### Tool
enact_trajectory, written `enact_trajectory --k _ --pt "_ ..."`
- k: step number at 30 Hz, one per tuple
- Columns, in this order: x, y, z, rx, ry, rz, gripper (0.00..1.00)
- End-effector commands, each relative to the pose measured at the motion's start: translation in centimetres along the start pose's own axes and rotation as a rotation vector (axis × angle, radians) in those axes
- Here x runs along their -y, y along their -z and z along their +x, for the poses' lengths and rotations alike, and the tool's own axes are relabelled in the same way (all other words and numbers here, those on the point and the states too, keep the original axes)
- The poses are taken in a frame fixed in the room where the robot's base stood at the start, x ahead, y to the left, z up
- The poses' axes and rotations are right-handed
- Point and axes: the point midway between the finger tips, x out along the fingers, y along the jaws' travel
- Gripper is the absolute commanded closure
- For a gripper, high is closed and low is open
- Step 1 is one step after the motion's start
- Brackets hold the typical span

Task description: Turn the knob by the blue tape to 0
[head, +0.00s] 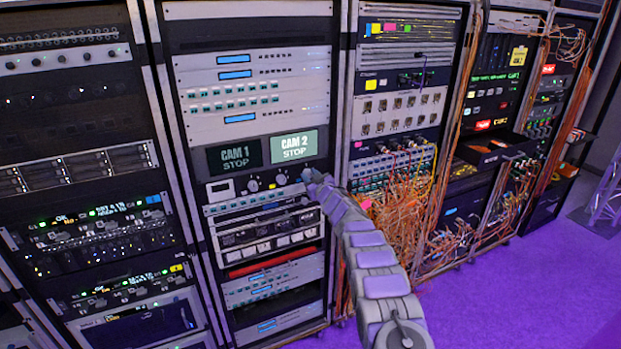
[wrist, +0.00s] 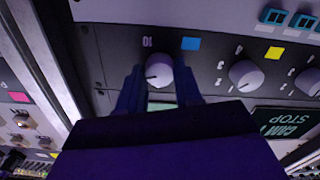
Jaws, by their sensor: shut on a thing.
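The knob (wrist: 160,70) by the blue tape (wrist: 191,43) is round and pale, on a dark panel. The wrist view shows the panel upside down. A short dark mark on the knob's face points to the picture's lower left. A number that looks like 10 is printed just above the knob in this view. My gripper (wrist: 158,84) has one dark finger on each side of the knob and is shut on it. In the head view my gripper (head: 309,176) reaches the right end of the knob row, and its tip hides this knob.
Another knob (wrist: 247,75) sits beside yellow tape (wrist: 273,53), with a further knob (wrist: 308,82) beyond. The CAM 2 STOP screen (head: 294,146) is just above my gripper in the head view. Loose orange cables (head: 398,210) hang to the right. The purple floor (head: 500,300) is clear.

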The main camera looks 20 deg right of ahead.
Motion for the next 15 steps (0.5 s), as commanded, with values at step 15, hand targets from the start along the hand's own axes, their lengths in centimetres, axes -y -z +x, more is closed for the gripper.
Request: enact_trajectory --k 15 --pt "-0.09 0.08 -0.06 -0.001 -0.002 -0.167 0.96"
